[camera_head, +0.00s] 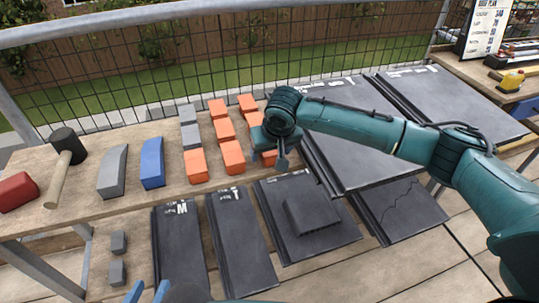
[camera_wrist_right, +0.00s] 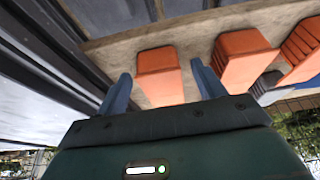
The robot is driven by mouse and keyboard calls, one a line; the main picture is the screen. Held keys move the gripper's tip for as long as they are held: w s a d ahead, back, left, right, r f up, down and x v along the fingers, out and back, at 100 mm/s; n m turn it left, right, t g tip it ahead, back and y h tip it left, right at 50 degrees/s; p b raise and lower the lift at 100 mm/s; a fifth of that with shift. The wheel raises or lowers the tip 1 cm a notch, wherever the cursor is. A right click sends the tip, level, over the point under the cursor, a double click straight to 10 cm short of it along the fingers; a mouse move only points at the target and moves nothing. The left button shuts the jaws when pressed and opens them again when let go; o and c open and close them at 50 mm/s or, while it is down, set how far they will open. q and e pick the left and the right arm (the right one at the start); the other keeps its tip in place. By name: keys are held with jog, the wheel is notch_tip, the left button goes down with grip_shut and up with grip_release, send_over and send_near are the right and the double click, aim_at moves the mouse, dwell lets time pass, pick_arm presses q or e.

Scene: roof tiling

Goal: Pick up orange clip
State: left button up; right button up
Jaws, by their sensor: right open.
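Several orange clips (camera_head: 233,160) stand in rows on the wooden table. My right gripper (camera_wrist_right: 161,70) is open, with its blue fingers apart. In the right wrist view one orange clip (camera_wrist_right: 158,82) shows between the fingers, with bare gaps on both sides; I cannot tell how deep it sits between them. Another orange clip (camera_wrist_right: 243,65) stands to the right of the fingers. In the head view my right wrist covers part of the clip's end of the rows. My left gripper (camera_head: 147,291) shows only its two blue fingertips at the bottom edge, apart and empty.
A blue piece (camera_head: 152,163), a grey piece (camera_head: 113,172), a mallet (camera_head: 60,172) and a red block (camera_head: 17,192) lie further left. Dark tiles (camera_head: 235,238) lie in front. A mesh railing (camera_head: 160,85) runs behind.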

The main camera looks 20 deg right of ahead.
jog(key=shift+w+f, duration=0.15)
jog(key=shift+f, duration=0.2)
jog(key=shift+c, duration=0.2)
jog(key=c, duration=1.2)
